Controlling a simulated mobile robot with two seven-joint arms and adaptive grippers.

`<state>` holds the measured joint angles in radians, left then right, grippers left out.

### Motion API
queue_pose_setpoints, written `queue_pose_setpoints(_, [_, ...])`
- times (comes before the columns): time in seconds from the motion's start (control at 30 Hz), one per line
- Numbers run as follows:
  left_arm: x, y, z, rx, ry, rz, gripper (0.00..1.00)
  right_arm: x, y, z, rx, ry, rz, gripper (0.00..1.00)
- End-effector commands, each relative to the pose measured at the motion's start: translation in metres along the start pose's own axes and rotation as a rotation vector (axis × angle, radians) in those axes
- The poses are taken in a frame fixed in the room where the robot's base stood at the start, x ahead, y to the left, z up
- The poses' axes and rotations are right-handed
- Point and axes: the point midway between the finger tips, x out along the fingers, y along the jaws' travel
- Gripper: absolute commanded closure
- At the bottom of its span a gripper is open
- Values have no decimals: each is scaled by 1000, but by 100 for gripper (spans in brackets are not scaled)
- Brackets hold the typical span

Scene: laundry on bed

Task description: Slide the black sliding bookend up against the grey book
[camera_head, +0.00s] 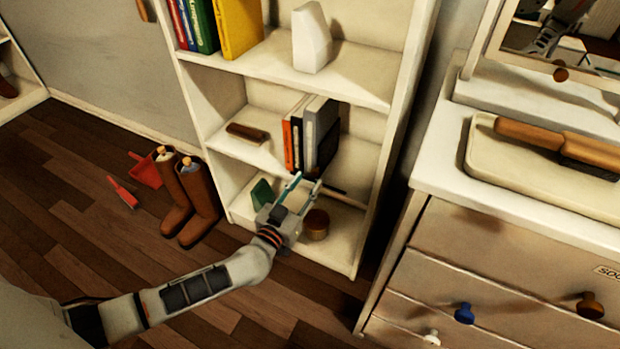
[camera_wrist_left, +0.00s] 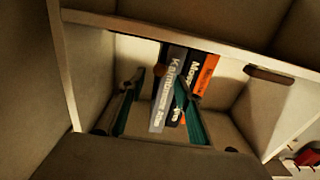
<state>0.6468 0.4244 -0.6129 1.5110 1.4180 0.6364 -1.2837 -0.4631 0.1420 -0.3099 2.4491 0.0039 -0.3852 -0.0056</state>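The grey book (camera_head: 318,122) stands upright on the middle shelf, at the right end of a short row with a dark book and an orange book (camera_head: 287,140). In the left wrist view the grey book (camera_wrist_left: 164,98) shows its lettered spine between my fingers. The black bookend (camera_head: 329,148) stands just right of the grey book; I cannot tell whether they touch. My left gripper (camera_head: 307,181) is open, in front of and just below the books; its spread fingers also show in the left wrist view (camera_wrist_left: 157,85). I see nothing held. My right gripper is out of view.
The shelf unit's side panels (camera_head: 387,140) flank the books. A brown-topped object (camera_head: 247,133) lies left on the same shelf. Below are a green object (camera_head: 262,194) and a round brown container (camera_head: 316,224). Boots (camera_head: 202,198) stand left; a dresser (camera_head: 490,255) stands right.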

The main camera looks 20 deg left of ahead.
Motion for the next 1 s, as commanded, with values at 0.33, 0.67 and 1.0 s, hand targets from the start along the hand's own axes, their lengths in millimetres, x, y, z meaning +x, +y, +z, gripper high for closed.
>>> queue_pose_setpoints(0.33, [-68,-1,1,0,-3,0,67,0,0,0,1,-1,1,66])
queue_pose_setpoints(0.67, [-88,-1,0,1,0,-1,67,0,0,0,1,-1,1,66])
queue_pose_setpoints(1.0, [-88,-1,0,1,0,-1,67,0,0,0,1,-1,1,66])
